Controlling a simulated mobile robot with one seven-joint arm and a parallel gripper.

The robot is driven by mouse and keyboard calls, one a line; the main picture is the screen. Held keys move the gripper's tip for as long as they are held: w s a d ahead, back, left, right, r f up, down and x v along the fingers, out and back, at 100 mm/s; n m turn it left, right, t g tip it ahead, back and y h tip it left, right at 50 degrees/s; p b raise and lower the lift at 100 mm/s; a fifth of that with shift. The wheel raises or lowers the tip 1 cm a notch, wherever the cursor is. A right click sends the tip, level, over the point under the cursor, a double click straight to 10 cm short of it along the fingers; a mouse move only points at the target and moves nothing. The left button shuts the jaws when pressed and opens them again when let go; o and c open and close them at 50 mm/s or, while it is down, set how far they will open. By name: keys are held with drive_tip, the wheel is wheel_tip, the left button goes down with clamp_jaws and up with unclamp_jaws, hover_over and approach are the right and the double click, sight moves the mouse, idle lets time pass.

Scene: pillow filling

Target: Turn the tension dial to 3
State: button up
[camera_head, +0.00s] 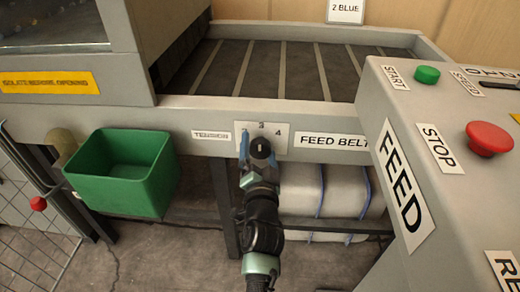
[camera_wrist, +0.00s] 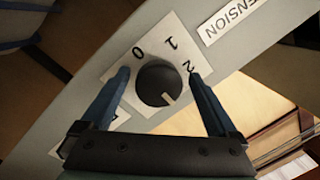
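The black tension dial (camera_head: 261,147) sits on a white number plate (camera_head: 276,146) on the front rail, right of the TENSION label (camera_head: 212,134). In the head view, 3 shows above the dial and 4 at its upper right. In the wrist view, the dial (camera_wrist: 158,82) has a white pointer line toward the lower right, which is roughly upward in the head view, toward 3. The wrist view shows 0, 1 and 2; I see no 3 there. My gripper (camera_wrist: 160,76) is open, with its blue fingers on either side of the dial and small gaps visible.
A green bin (camera_head: 122,175) hangs on the left. The control box (camera_head: 430,130) with a green START button (camera_head: 427,75) and red STOP button (camera_head: 489,138) juts out at the right. White bales (camera_head: 325,190) lie under the belt frame.

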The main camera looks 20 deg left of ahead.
drive_tip(key=shift+d, duration=0.15)
drive_tip(key=v, duration=1.2)
drive_tip(key=shift+s+b, duration=0.3)
drive_tip(key=shift+s, duration=0.1)
